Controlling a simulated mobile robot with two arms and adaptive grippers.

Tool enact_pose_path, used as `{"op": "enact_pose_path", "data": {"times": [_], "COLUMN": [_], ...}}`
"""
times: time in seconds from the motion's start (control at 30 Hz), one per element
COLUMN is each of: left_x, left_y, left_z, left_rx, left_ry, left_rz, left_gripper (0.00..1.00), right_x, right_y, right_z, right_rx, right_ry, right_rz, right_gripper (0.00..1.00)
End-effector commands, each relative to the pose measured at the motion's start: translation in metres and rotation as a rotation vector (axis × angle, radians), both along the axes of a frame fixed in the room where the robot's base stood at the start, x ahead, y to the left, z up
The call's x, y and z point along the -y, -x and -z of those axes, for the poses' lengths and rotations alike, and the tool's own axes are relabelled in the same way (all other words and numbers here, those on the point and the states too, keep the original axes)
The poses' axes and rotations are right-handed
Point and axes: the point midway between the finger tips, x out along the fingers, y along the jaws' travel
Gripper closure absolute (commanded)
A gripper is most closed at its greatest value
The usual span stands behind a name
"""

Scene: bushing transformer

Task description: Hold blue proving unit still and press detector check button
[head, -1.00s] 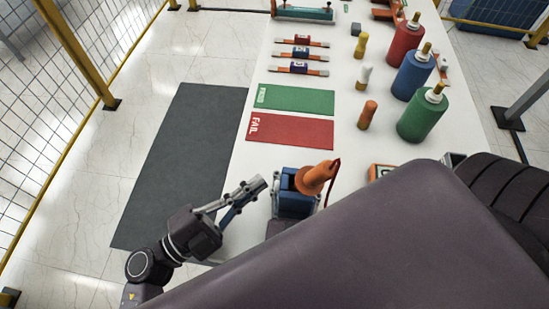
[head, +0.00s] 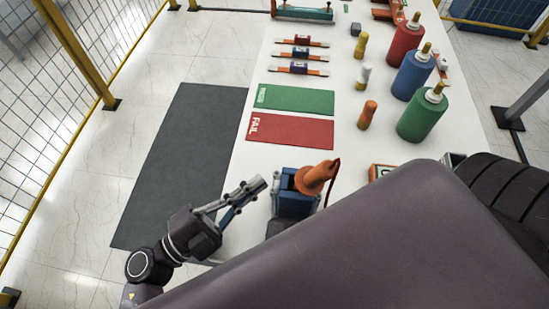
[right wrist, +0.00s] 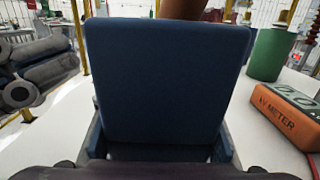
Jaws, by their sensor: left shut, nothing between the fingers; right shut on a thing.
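The blue proving unit (head: 297,204) stands near the front of the white table, and it fills the middle of the right wrist view (right wrist: 165,80). My right gripper (right wrist: 158,152) is shut on it, with a finger at either side of its lower part. The orange detector (head: 316,177) sits tilted at the top of the unit; a brownish part of it shows above the unit in the right wrist view (right wrist: 184,8). The check button cannot be made out. My left gripper (head: 259,185) is shut and empty, just left of the unit, pointing towards it with a small gap.
A red FAIL mat (head: 290,131) and a green mat (head: 297,99) lie beyond the unit. Red, blue (head: 413,76) and green (head: 422,115) cylinders stand at the right. An orange kV meter (right wrist: 287,115) lies right of the unit. My arm covers the front right.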

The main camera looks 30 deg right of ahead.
Motion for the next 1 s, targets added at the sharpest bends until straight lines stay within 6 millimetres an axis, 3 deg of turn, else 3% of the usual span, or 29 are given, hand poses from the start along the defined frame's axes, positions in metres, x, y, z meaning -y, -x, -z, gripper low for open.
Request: {"op": "enact_pose_path", "data": {"times": [1.0], "left_x": [0.0099], "left_y": [0.0073], "left_z": [0.0], "left_rx": [0.0], "left_ry": [0.0], "left_rz": [0.0], "left_gripper": [1.0], "right_x": [-0.0001], "right_y": [0.0002], "right_z": [0.0006], "right_rx": [-0.001], "right_ry": [0.0], "right_rz": [0.0], "right_gripper": [1.0]}}
